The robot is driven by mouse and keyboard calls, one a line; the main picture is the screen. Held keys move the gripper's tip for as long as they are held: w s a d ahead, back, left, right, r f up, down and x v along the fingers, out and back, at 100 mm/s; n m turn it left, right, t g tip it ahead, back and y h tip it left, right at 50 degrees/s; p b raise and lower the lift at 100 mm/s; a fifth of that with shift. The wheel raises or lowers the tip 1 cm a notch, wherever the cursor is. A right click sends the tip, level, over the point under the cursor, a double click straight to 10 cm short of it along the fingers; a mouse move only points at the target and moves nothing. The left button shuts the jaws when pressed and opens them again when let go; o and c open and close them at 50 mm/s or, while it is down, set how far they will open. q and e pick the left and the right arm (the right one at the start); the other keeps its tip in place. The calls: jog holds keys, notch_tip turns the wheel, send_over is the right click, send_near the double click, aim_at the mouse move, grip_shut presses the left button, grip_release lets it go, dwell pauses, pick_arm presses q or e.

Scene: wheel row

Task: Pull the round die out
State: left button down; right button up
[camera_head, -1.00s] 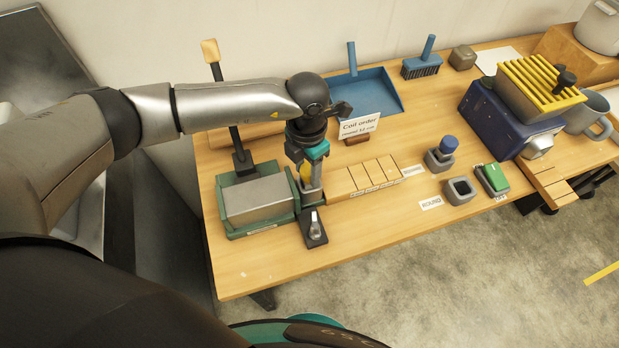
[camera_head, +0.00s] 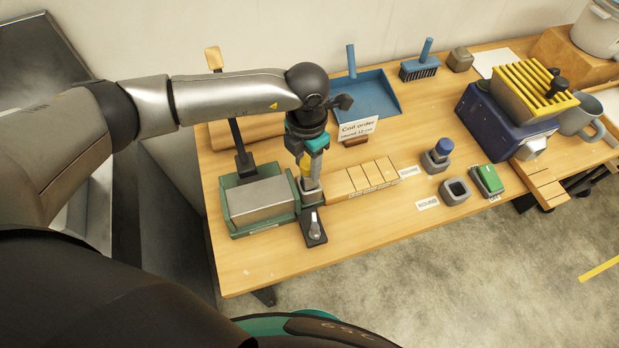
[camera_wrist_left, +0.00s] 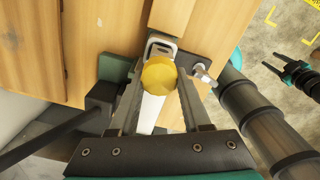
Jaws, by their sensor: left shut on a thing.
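The round die appears to be the piece with a round yellow top (camera_head: 305,164); its yellow disc (camera_wrist_left: 159,74) sits between my fingers in the left wrist view. My left gripper (camera_head: 312,178) points down and is shut on it, above the metal holder (camera_head: 311,193) at the right end of the green-framed block. The fingers also show in the left wrist view (camera_wrist_left: 160,92). The die's lower end is hidden, so I cannot tell how deep it sits.
A black base with a metal lever (camera_head: 314,228) stands in front of the holder. A wooden block row (camera_head: 372,175) lies to the right. An empty grey socket (camera_head: 455,191) stands by the ROUND label (camera_head: 427,204). A blue-topped piece (camera_head: 443,148) and a green block (camera_head: 490,178) stand nearby.

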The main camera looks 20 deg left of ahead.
pick_arm(q)
jog(key=shift+r+p, duration=2.25)
jog(key=shift+r, duration=0.9)
